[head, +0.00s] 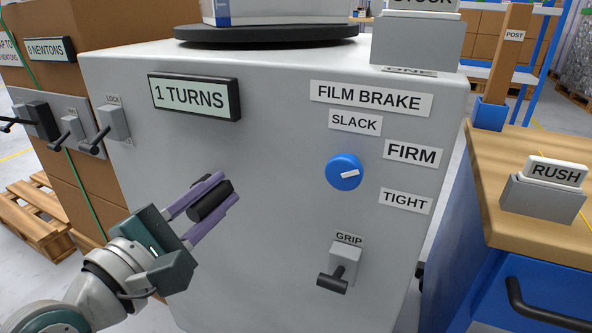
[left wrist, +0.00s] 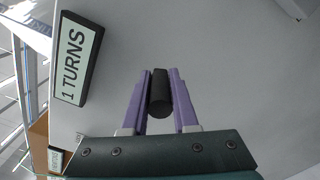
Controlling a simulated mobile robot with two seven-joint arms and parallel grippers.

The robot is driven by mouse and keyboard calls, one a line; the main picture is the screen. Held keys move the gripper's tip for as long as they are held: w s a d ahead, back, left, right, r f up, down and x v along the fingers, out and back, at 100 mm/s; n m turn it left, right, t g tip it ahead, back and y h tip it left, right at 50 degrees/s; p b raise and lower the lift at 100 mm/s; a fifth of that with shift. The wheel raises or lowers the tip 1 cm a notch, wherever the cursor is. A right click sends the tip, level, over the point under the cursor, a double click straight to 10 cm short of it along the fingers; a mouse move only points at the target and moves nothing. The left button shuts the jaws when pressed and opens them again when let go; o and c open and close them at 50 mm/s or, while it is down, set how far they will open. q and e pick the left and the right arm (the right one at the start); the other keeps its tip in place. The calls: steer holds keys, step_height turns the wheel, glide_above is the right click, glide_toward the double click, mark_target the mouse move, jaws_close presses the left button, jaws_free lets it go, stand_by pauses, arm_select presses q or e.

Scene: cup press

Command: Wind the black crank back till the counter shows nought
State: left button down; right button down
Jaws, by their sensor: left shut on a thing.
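The counter (head: 194,97) on the grey machine's front reads "1 TURNS". It also shows in the left wrist view (left wrist: 77,52), turned on its side. My left gripper (head: 208,199) is in front of the machine below the counter, its purple fingers shut on the black crank's handle (head: 211,202). In the left wrist view the handle (left wrist: 160,95) sits between the two fingers (left wrist: 160,100). The rest of the crank is hidden behind the handle and the gripper. My right gripper is in neither view.
Right of the crank are a blue film brake knob (head: 344,172) and a GRIP lever (head: 340,265). A LOCK lever (head: 110,124) is at the left. A wooden-topped bench (head: 530,150) with a RUSH sign (head: 555,172) stands at the right.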

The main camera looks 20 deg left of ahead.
arm_select(q)
steer(key=n, duration=0.1)
steer(key=r+n, duration=0.1)
steer(key=shift+a+r+n, duration=0.2)
steer(key=shift+a+n, duration=0.15)
steer(key=shift+n, duration=0.05)
steer(key=n, duration=0.1)
steer(key=a+r+n+b, duration=0.1)
steer(key=n, duration=0.1)
steer(key=shift+w+a+r+n, duration=0.1)
steer(key=shift+a+n, duration=0.05)
steer(key=shift+n, duration=0.15)
steer(key=n, duration=0.1)
steer(key=a+n+b, duration=0.1)
steer(key=n, duration=0.1)
steer(key=shift+a+r+n+b, duration=0.3)
steer(key=shift+r, duration=0.05)
steer(key=shift+w+a+r+n+b, duration=0.1)
steer(key=shift+a+n+b, duration=0.35)
steer(key=shift+n, duration=0.4)
steer(key=shift+a+r+n+b, duration=0.1)
steer(key=shift+a+n+b, duration=0.3)
steer(key=shift+n, duration=0.45)
steer(key=shift+a, duration=0.1)
steer(key=c, duration=0.7)
jaws_free()
